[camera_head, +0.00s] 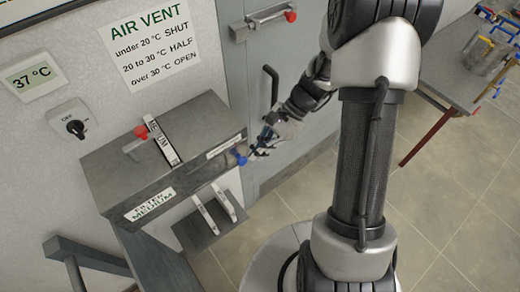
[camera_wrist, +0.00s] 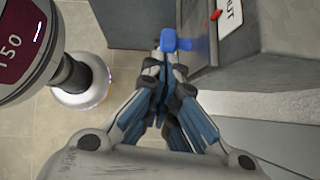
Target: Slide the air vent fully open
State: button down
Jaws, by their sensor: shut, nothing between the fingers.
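A grey metal box (camera_head: 165,160) stands against the wall. A blue knob (camera_head: 239,157) sticks out near the right end of its front face, below a small white label. In the wrist view the blue knob (camera_wrist: 178,42) is just beyond my fingertips, beside a red mark and a label ending in "UT". My gripper (camera_head: 258,151) is shut and empty at the knob's right side; its closed fingers (camera_wrist: 165,62) show in the wrist view. I cannot tell whether the tips touch the knob. The slider behind the knob is mostly hidden.
A wall sign (camera_head: 143,45) reads AIR VENT: under 20 °C shut, 20 to 30 half, over 30 open. A display (camera_head: 33,76) reads 37 °C. A red-knobbed lever (camera_head: 138,137) stands on the box. A grey door (camera_head: 245,90) is behind; a table (camera_head: 455,65) is at right.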

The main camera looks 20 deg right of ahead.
jog(key=s+a, duration=0.2)
jog(key=a, duration=0.4)
jog(key=shift+a, duration=0.2)
jog(key=shift+d+r, duration=0.1)
jog(key=shift+d, duration=0.15)
jog(key=p, duration=0.2)
send_near(241, 163)
jog(key=d, duration=0.1)
jog(key=d+r, duration=0.1)
jog(key=d, duration=0.1)
jog(key=shift+d, duration=0.1)
